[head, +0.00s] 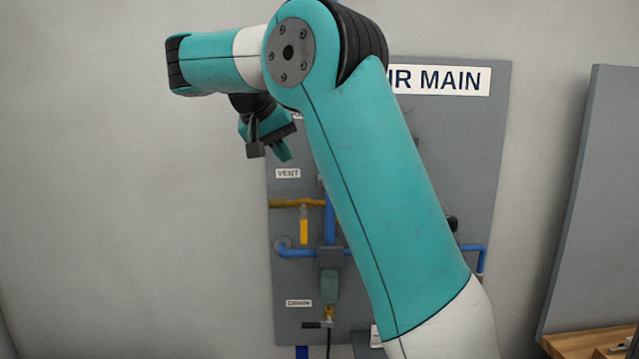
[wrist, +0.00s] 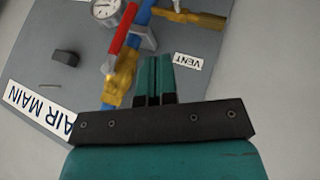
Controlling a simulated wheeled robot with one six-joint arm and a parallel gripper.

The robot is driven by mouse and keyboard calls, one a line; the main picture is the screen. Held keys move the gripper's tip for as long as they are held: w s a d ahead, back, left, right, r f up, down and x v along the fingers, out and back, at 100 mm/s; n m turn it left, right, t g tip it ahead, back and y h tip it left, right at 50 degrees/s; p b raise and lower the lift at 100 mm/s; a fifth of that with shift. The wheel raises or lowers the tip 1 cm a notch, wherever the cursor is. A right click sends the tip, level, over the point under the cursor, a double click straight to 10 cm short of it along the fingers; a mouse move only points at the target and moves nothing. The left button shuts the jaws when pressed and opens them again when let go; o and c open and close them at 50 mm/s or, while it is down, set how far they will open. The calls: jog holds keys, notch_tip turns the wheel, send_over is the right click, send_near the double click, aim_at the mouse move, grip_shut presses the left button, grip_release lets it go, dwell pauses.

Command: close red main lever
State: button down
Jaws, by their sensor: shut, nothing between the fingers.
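The red main lever (wrist: 122,32) shows in the wrist view, up and left of my fingertips. Its handle extends upward from a brass valve (wrist: 121,78) and runs roughly along the blue pipe. My gripper (wrist: 155,58) is shut and empty, with its teal fingers beside the lever and valve. A gap shows between the fingers and the red handle in the picture; the depth between them is hard to judge. In the head view, my gripper (head: 279,150) is in front of the board's upper left, and my arm hides the red lever.
The grey AIR MAIN board (head: 480,155) stands at the wall. It carries a pressure gauge (wrist: 105,8), a VENT label (wrist: 188,61), a yellow-handled valve (head: 304,230) and blue pipes (head: 296,252). A wooden bench (head: 585,343) is at lower right. The wall area left of the board is clear.

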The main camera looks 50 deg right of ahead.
jog(key=s+d+f+b, duration=0.2)
jog(key=d+f+b, duration=0.1)
jog(key=d+f, duration=0.4)
jog(key=shift+s+d+f, duration=0.15)
jog(key=shift+s+d, duration=0.05)
jog(key=shift+d, duration=0.6)
